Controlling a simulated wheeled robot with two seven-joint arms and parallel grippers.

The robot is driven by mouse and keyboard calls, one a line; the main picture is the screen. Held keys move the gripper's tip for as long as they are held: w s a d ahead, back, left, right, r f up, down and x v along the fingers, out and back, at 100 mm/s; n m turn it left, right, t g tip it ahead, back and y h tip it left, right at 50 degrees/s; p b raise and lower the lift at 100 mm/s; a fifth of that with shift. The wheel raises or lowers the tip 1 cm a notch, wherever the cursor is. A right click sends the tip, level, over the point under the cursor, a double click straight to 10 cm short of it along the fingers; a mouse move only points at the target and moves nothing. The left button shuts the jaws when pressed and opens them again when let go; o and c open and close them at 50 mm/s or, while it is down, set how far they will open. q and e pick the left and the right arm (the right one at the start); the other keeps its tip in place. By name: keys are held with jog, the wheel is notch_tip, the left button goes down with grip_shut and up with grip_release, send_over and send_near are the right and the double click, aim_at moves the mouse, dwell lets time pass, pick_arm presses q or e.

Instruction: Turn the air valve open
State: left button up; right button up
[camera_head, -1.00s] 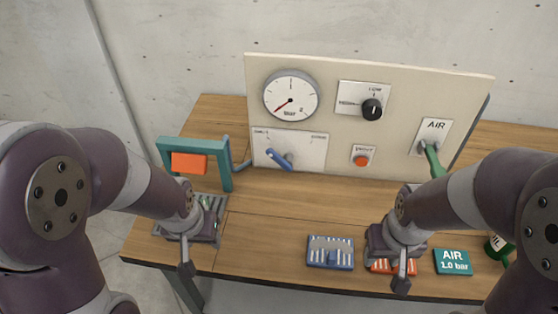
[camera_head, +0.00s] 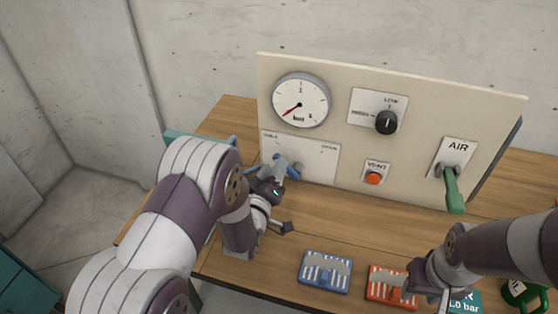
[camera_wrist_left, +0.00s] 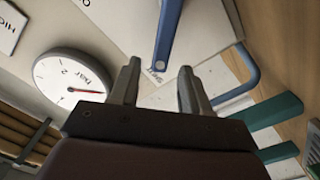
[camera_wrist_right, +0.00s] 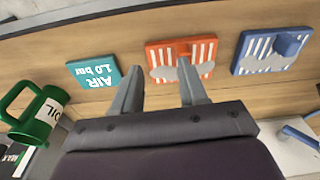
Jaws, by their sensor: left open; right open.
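The air valve is a green lever (camera_head: 453,190) hanging downward from the AIR plate (camera_head: 458,150) at the panel's right. A round gauge (camera_head: 300,100) on the left has its red needle at the lower left of the dial. My left gripper (camera_head: 282,202) is open in front of the panel, close to a blue lever (camera_head: 287,167); in the left wrist view the blue lever (camera_wrist_left: 168,35) shows just beyond the gap between the fingers, seemingly not held. My right gripper (camera_wrist_right: 160,92) is open and empty above the table, near the orange block (camera_wrist_right: 181,55), away from the green lever.
A blue block (camera_head: 325,270) and an orange block (camera_head: 385,272) lie on the table (camera_head: 350,212). A teal AIR 1.0 bar card (camera_wrist_right: 93,71) and green oil can (camera_wrist_right: 40,118) are beside them. The panel carries a black knob (camera_head: 386,122) and red button (camera_head: 373,178).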

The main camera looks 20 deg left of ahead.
pick_arm(q)
jog(key=w, duration=0.4)
jog(key=shift+w, duration=0.25)
pick_arm(e)
jog(key=shift+f, duration=0.45)
pick_arm(q)
grip_shut()
jog(key=shift+b, duration=0.3)
